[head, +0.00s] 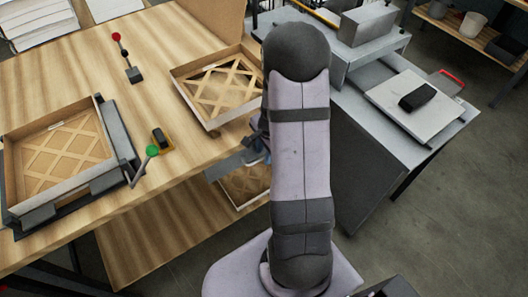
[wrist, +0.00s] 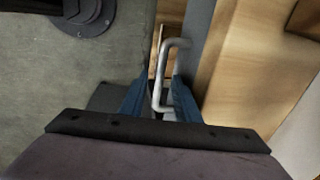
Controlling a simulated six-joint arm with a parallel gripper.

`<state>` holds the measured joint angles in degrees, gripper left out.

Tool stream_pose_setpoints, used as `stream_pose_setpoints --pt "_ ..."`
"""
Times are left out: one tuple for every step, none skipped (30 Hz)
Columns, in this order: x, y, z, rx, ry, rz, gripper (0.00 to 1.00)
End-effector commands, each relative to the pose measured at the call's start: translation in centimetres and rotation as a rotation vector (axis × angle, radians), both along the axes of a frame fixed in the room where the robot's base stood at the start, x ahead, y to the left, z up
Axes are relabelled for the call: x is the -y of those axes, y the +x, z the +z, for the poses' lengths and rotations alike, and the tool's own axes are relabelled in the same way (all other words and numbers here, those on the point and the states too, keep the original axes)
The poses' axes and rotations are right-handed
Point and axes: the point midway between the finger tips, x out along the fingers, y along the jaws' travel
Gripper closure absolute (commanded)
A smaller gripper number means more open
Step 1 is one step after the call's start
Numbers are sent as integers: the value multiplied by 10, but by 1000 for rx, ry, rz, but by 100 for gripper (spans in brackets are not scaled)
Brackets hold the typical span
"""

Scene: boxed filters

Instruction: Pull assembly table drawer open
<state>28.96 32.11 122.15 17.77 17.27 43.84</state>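The drawer's silver U-shaped handle (wrist: 161,75) shows in the wrist view, standing out from a narrow grey front (wrist: 208,50). My gripper (wrist: 160,82) has its two blue fingers spread, one on each side of the handle bar. Gaps show beside the bar, so the gripper looks open around it, not closed on it. In the head view, my gripper (head: 257,136) is at the table's edge, mostly hidden behind my arm. The wooden assembly table (head: 185,190) lies to the left. A grey drawer part (head: 228,166) shows under its top; how far the drawer is open is unclear.
A tray with a lattice filter (head: 218,85) sits near the table edge. Another filter box (head: 55,155) lies in a dark fixture at left. A grey bench (head: 375,150) is at right.

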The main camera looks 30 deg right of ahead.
Motion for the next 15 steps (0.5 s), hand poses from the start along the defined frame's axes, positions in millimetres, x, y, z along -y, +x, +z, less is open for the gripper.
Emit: stream_pose_setpoints --pt "0 0 0 0 0 0 71" --pt "0 0 0 0 0 0 71" --pt "0 0 0 0 0 0 71" --pt "0 0 0 0 0 0 71" --pt "0 0 0 0 0 0 71" --pt "0 0 0 0 0 0 73" --pt "0 0 0 0 0 0 80" --pt "0 0 0 0 0 0 87" --pt "0 0 0 0 0 0 97" --pt "0 0 0 0 0 0 100" --pt "0 0 0 0 0 0 100" --pt "0 0 0 0 0 0 100" --pt "0 0 0 0 0 0 100" --pt "0 0 0 0 0 0 100" --pt "0 0 0 1 0 0 100"
